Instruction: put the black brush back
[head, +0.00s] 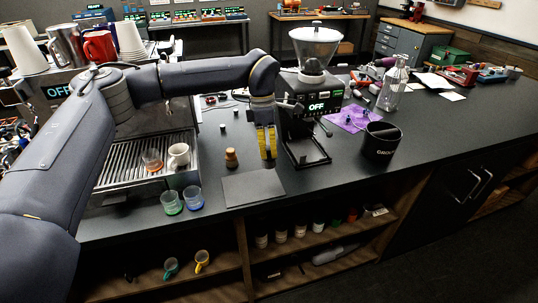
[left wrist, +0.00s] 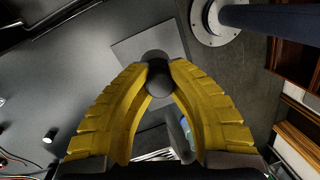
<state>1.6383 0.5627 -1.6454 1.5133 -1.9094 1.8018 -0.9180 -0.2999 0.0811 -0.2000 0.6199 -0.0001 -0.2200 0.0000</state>
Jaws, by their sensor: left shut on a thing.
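My left gripper (head: 266,155) hangs fingers-down over the counter, between the wooden-handled tamper and the grinder's black stand. In the left wrist view its yellow fingers (left wrist: 158,70) are shut on a dark rounded piece, which looks like an end of the black brush (left wrist: 155,84). The rest of the brush is hidden by the fingers, and I cannot make it out in the head view. My right gripper is not in view.
The grinder (head: 318,102) stands right of my left gripper and the tamper (head: 231,158) left of it. A grey mat (head: 252,188) lies at the counter's front edge. A black bin (head: 381,142) and purple cloth (head: 352,118) are further right. Cups (head: 193,198) stand at left.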

